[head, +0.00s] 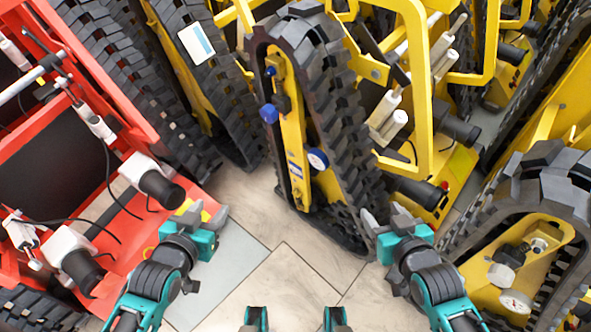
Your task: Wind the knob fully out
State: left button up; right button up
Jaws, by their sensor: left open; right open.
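A yellow tracked carrier stands ahead, its black track (330,75) around a yellow side frame (293,140). A round blue knob (269,113) sticks out from the frame's left side. A round part with a pale face and blue rim (318,159) sits lower on the right; I cannot tell whether it is a knob or a gauge. Which one the task means is not clear. My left gripper (204,213) is open and empty, below and left of the blue knob. My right gripper (384,217) is open and empty, right of the track's lower end. Neither touches a knob.
A red machine (115,75) with black-ended cylinders fills the left. Another track (545,180) at right has a gauge (515,302) and a pale round fitting (500,275) in its frame. More yellow carriers crowd behind. Bare tiled floor (285,280) lies between my grippers.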

aim_at(268, 113)
jog(key=j+z, duration=0.2)
jog(key=z, duration=0.2)
jog(key=j+z, duration=0.2)
jog(key=z, duration=0.2)
jog(key=j+z, duration=0.2)
jog(key=z, duration=0.2)
